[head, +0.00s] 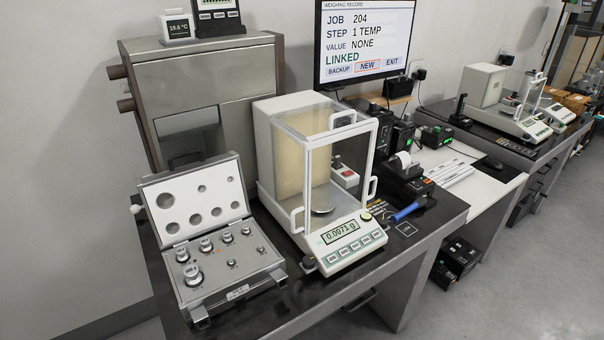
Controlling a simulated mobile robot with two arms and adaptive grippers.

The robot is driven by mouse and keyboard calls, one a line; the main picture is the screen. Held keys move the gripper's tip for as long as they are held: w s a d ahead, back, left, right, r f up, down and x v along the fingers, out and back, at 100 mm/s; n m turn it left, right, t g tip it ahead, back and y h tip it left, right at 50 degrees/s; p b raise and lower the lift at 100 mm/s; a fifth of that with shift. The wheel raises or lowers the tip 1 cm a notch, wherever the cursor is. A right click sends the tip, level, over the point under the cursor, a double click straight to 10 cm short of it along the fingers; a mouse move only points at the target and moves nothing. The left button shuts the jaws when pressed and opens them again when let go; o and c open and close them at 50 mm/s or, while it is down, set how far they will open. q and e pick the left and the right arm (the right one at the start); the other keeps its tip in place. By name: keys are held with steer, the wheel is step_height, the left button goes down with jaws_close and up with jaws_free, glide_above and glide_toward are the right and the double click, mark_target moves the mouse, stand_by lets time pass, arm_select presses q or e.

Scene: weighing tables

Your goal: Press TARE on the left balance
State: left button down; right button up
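The left balance (281,165) stands on the near dark table, with a glass draft shield around its weighing chamber. Its display (341,230) reads 0.0071 g. A row of several keys (356,249) lies below the display on the sloped front panel; their labels are too small to read, so I cannot tell which is TARE. A round pan (322,211) shows inside the chamber and looks empty. Neither of my grippers shows in the head view.
An open weight case (231,293) with several metal weights stands left of the balance. A blue-handled tool (406,212) and a small printer (405,180) lie to the right. A monitor (366,42) behind reads JOB 204, STEP 1 TEMP, VALUE NONE, LINKED. Another balance (522,128) stands farther right.

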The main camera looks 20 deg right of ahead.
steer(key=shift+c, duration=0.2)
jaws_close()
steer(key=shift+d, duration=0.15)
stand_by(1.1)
